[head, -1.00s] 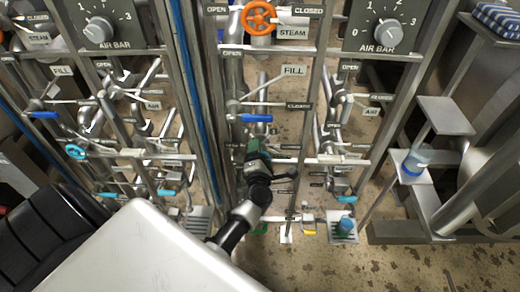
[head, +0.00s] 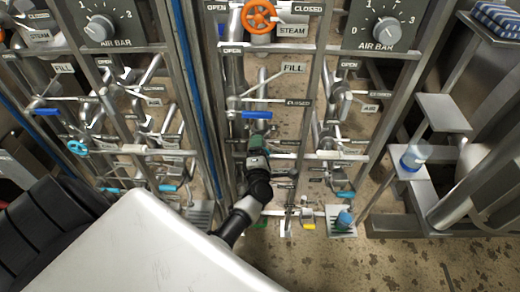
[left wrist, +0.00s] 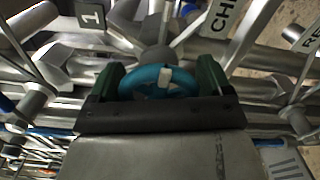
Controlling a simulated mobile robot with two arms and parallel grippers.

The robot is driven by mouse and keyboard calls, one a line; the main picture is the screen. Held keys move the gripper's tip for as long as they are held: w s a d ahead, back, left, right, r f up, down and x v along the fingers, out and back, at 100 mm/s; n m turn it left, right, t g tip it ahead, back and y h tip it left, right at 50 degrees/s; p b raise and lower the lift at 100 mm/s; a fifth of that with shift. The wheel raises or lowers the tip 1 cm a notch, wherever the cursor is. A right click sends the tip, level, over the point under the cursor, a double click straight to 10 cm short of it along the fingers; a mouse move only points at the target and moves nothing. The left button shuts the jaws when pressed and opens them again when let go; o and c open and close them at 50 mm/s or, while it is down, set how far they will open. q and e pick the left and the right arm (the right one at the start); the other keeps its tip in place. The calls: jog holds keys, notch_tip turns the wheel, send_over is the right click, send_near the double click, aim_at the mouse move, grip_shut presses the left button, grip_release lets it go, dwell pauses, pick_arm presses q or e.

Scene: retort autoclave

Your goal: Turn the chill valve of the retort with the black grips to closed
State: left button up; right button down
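My left gripper (head: 257,146) reaches up from below to the middle pipework, under the blue lever. In the left wrist view its two green fingers (left wrist: 162,82) stand wide apart on either side of a teal handwheel (left wrist: 158,82). The wheel lies between them, close to both; firm contact cannot be made out. A partly cut-off plate reading "CH" (left wrist: 226,16) is just above right of the wheel. In the head view this wheel is mostly hidden by my gripper. No black grips can be made out. My right gripper is not in view.
An orange steam wheel (head: 259,16) and blue fill lever (head: 257,115) sit above my gripper. Upright posts and pipes crowd both sides. Another teal wheel (head: 77,147) is on the left panel. A bottle (head: 414,158) stands on the right shelf. Open floor lies lower right.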

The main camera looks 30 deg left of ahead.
pick_arm(q)
jog(key=shift+o, duration=1.3)
jog(key=shift+s, duration=0.1)
jog(key=v, duration=1)
jog(key=shift+s+d, duration=0.2)
jog(key=shift+d, duration=0.1)
